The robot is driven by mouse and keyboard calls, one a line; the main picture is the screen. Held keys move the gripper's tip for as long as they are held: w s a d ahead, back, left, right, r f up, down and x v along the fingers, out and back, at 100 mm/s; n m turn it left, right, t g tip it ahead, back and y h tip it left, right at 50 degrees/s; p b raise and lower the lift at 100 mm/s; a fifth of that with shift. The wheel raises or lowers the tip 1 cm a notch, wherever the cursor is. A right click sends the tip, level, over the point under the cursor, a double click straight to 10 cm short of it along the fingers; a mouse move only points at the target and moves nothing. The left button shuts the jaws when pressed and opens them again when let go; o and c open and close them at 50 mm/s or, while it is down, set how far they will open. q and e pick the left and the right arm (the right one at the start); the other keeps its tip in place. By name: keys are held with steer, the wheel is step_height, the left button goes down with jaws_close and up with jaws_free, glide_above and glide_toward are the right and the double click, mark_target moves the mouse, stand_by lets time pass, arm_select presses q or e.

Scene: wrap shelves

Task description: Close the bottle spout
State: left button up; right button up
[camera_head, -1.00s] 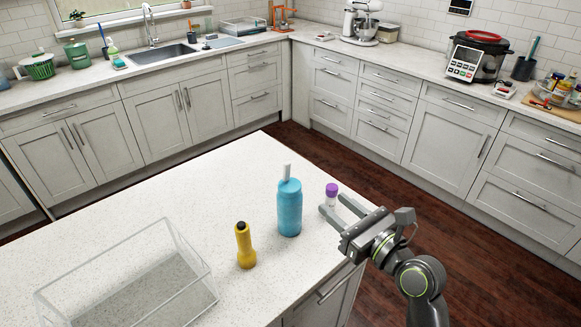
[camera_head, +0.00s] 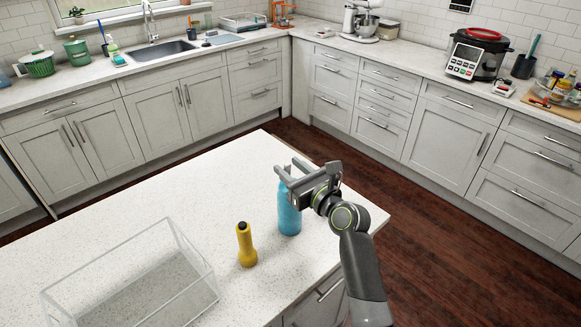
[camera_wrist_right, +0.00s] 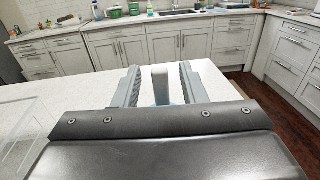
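The blue bottle (camera_head: 289,216) stands upright on the island counter; its top is hidden behind my right gripper in the head view. In the wrist view, gaps show between the spout and both fingers (camera_wrist_right: 160,72). My left gripper is not in view.
A yellow bottle with a black top (camera_head: 246,246) stands left of and nearer than the blue bottle. A clear open bin (camera_head: 195,249) is at the counter's front left. The white island counter (camera_head: 190,190) is clear behind these.

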steer(key=shift+w+a, duration=0.1)
steer(key=shift+w, duration=0.05)
jaws_close()
stand_by(1.4)
jaws_free()
steer(key=b+v, duration=0.2)
steer(key=v, duration=1.5)
steer(key=shift+s, duration=0.2)
steer(key=shift+f, duration=0.1)
steer(key=shift+c, duration=0.2)
